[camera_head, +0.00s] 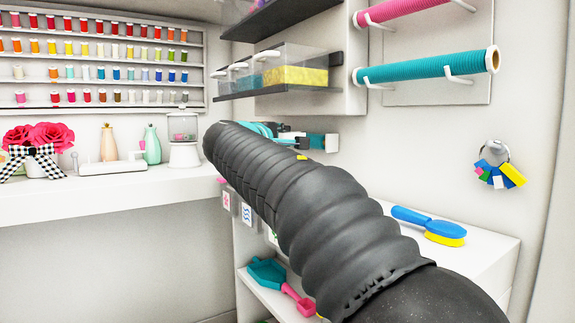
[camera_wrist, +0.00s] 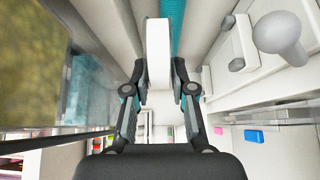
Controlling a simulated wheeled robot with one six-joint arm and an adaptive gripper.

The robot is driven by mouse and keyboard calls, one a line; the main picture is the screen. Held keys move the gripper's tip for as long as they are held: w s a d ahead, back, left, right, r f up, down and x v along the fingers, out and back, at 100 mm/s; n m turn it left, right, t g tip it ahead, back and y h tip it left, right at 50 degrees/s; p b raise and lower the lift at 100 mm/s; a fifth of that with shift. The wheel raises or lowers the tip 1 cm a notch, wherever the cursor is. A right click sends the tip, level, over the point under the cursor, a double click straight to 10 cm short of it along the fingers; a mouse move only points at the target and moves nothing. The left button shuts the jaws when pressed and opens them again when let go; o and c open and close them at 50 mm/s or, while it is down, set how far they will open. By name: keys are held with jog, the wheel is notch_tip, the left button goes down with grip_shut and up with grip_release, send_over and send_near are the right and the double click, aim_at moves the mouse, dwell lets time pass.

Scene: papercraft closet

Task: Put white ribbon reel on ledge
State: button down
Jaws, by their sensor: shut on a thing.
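The white ribbon reel (camera_wrist: 158,50) shows in the wrist view as a narrow white shape, seen edge-on. My gripper (camera_wrist: 160,80) is shut on it, with one finger at each side. In the head view my dark arm reaches away toward the wall and hides most of the gripper and the reel. A dark ledge (camera_head: 272,90) juts from the wall just above the far end of my arm. A second dark ledge (camera_head: 290,18) is higher up. I cannot tell which ledge is meant.
Pink (camera_head: 405,9) and teal (camera_head: 425,68) rolls hang on the right wall. A blue brush (camera_head: 428,224) lies on a white cabinet.

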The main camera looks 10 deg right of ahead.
jog(key=shift+w+d, duration=0.2)
jog(key=shift+d, duration=0.3)
jog(key=shift+w+d, duration=0.15)
jog(key=shift+d, duration=0.3)
jog(key=f, duration=0.4)
jog(key=f+b, duration=0.1)
jog(key=f, duration=0.1)
jog(key=shift+a, duration=0.3)
jog(key=shift+d+f, duration=0.2)
jog(key=shift+f, duration=0.3)
jog(key=shift+f+b, duration=0.5)
jog(key=shift+b, duration=0.15)
jog(key=c, duration=1)
grip_release()
